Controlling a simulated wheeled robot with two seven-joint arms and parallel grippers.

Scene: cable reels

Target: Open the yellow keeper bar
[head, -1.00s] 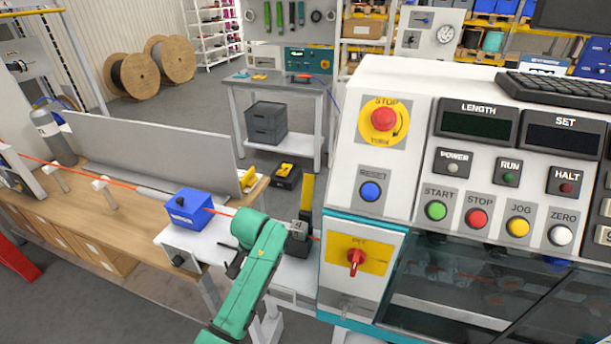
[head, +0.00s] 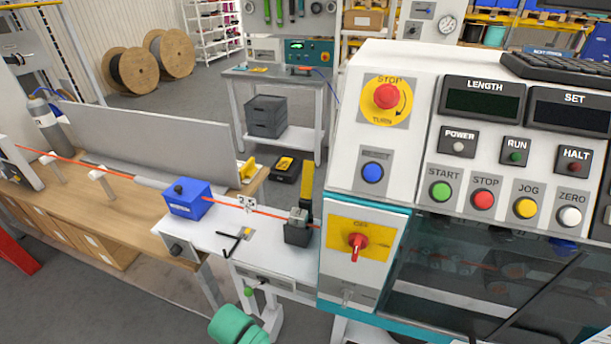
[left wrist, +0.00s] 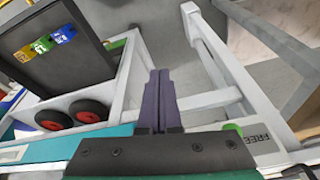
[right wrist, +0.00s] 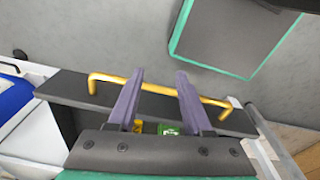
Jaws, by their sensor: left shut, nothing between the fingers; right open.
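The yellow keeper bar (head: 307,183) stands upright at the dark block (head: 297,232) on the small white table, beside the control console. The red cable runs to this block. My left gripper (left wrist: 160,75) shows in the left wrist view, shut and empty, over a white frame and away from the bar. In the head view only a green part of my left arm shows, at the bottom edge. My right gripper (right wrist: 160,75) is open in the right wrist view. A yellow handle (right wrist: 155,88) on a dark panel lies beyond its fingers; I cannot tell whether they touch.
The blue box (head: 187,198) and a black hand lever (head: 231,243) sit left of the block. The console (head: 372,130) stands close on the right. A grey backboard (head: 150,145) rises behind the wooden bench.

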